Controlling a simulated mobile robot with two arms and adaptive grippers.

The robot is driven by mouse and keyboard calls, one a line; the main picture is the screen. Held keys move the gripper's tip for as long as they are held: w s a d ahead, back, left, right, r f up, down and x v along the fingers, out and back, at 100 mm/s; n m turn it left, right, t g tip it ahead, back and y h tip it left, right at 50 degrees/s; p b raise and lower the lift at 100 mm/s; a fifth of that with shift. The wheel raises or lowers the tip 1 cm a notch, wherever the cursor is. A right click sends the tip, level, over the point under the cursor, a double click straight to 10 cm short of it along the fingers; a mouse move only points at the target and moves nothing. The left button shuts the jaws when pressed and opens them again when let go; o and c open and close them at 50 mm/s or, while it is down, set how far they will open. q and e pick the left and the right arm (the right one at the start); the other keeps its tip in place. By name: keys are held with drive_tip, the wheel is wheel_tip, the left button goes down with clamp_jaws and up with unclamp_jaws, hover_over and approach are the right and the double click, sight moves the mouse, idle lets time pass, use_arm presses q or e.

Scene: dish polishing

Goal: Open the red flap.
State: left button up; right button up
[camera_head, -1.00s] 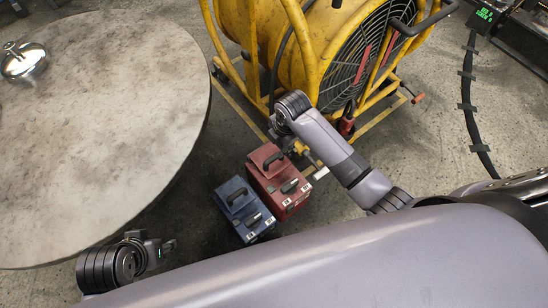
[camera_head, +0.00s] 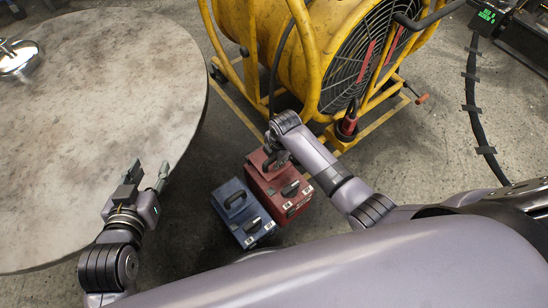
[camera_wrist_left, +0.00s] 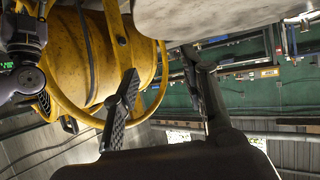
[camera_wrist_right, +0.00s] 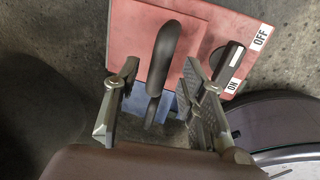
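The red box (camera_head: 275,187) stands on the floor beside the blue box (camera_head: 240,213). In the right wrist view, its red top (camera_wrist_right: 128,35) carries a dark curved handle (camera_wrist_right: 166,52) and a dark knob (camera_wrist_right: 222,62) between OFF and ON labels. My right gripper (camera_wrist_right: 158,98) is open, with a finger on either side of the handle's lower part; I cannot tell whether they touch it. In the head view, my right arm covers part of the red top. My left gripper (camera_head: 147,172) is open and empty near the round table's right edge.
A round grey table (camera_head: 95,100) fills the left, with a shiny metal dish (camera_head: 18,62) on it. A large yellow fan (camera_head: 335,50) in a tubular frame stands just behind the boxes. A dark cable (camera_head: 478,110) lies on the floor at right.

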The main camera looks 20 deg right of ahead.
use_arm(q)
drive_tip(key=shift+w+d+r+t, duration=0.2)
drive_tip(key=shift+w+r+t, duration=0.15)
drive_tip(key=shift+r, duration=0.25)
drive_tip(key=shift+w+d+r+t, duration=0.15)
drive_tip(key=shift+w+r+t, duration=0.2)
drive_tip(key=shift+r, duration=0.25)
use_arm(e)
drive_tip(key=shift+w+a+f, duration=0.1)
drive_tip(key=shift+w+f, duration=0.05)
drive_tip(key=shift+f, duration=0.4)
drive_tip(key=shift+c, duration=0.3)
clamp_jaws()
